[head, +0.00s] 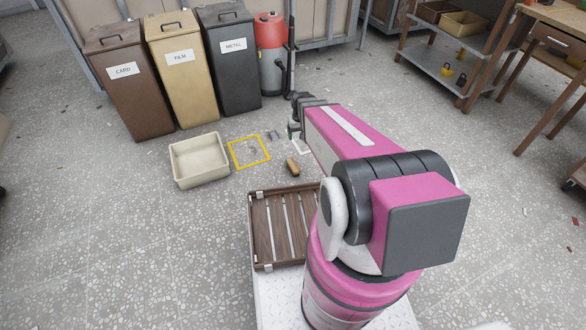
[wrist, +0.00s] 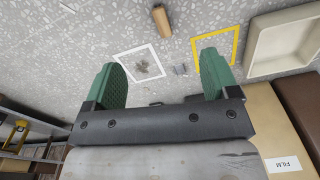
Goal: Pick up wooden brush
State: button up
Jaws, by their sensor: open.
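The wooden brush (head: 293,166) appears to be the small tan-brown oblong piece lying on the speckled floor, between the yellow outlined square and the slatted wooden tray. Bristles cannot be made out. It also shows at the top of the wrist view (wrist: 161,22), beyond the fingertips. My gripper (wrist: 160,75) has two green fingers spread wide with nothing between them. In the head view my gripper (head: 295,126) is above the floor, farther back than the brush and apart from it, partly hidden by the arm.
A cream bin (head: 198,163) stands left of the yellow floor square (head: 234,153). A white floor square (wrist: 122,56) holds grey scraps. Card, film and metal bins (head: 183,85) and a red-topped canister (head: 270,45) stand behind. The slatted tray (head: 262,225) is in front. Floor around the brush is clear.

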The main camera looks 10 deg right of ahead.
jog(key=w+f+n, duration=0.1)
jog(key=w+f, duration=0.5)
jog(key=f, duration=0.3)
jog(key=w+f, duration=0.6)
jog(key=f, duration=0.3)
jog(key=t, duration=0.1)
send_near(293, 164)
jog(key=shift+s+f+n, duration=0.2)
jog(key=shift+f+n, duration=0.15)
jog(key=shift+n, duration=0.05)
jog(key=f, duration=0.3)
jog(key=w+f, duration=0.1)
jog(key=f, duration=0.7)
jog(key=shift+w+a+f, duration=0.15)
jog(key=shift+w, duration=0.15)
jog(key=c, duration=1.2)
jog(key=shift+o, duration=0.2)
